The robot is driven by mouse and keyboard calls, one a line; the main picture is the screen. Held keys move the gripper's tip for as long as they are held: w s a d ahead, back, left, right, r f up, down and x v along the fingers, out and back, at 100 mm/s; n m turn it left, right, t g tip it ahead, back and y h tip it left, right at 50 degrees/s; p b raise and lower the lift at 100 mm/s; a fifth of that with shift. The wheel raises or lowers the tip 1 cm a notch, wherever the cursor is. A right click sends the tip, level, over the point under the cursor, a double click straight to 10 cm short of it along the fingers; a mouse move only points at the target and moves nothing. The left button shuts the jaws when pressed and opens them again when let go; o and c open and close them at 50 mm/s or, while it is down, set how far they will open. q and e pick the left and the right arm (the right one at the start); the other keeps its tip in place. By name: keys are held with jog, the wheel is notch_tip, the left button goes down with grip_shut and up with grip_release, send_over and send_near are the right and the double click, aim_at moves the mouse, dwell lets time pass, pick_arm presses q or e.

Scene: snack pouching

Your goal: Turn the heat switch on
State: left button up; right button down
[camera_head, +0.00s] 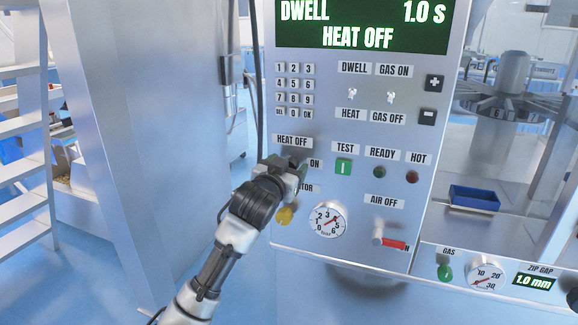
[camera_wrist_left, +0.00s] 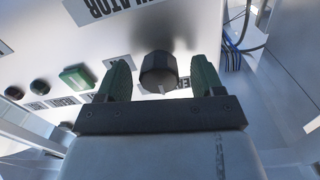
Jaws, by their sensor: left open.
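The heat switch is a black rotary knob (camera_wrist_left: 158,70) on the pale control panel (camera_head: 330,240). In the wrist view it sits between the two green fingers of my open left gripper (camera_wrist_left: 160,82), with a gap on each side. In the head view my left gripper (camera_head: 297,168) is at the panel just below the HEAT OFF label (camera_head: 292,141) and covers most of the knob. An ON label (camera_head: 315,163) shows right of the gripper. The display (camera_head: 360,25) reads HEAT OFF and DWELL 1.0 S. My right gripper is not in view.
Right of the gripper are a green TEST button (camera_head: 343,167) and dark READY (camera_head: 380,172) and HOT (camera_head: 412,176) lamps. A keypad (camera_head: 294,90) is above.

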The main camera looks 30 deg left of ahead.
pick_arm(q)
jog(key=shift+w, duration=0.5)
jog(key=c, duration=0.9)
jog(key=shift+r+m+p, duration=0.15)
jog(key=shift+m+p, duration=0.45)
jog(key=shift+p, duration=0.25)
jog(key=m+p, duration=0.6)
jog(key=p, duration=0.1)
jog(key=shift+a+m, duration=0.1)
jog(key=shift+m, duration=0.3)
jog(key=m+p, duration=0.4)
jog(key=m, duration=0.1)
jog(key=shift+m+g+p, duration=0.3)
jog(key=shift+m+p, duration=1.05)
jog(key=shift+m, duration=0.95)
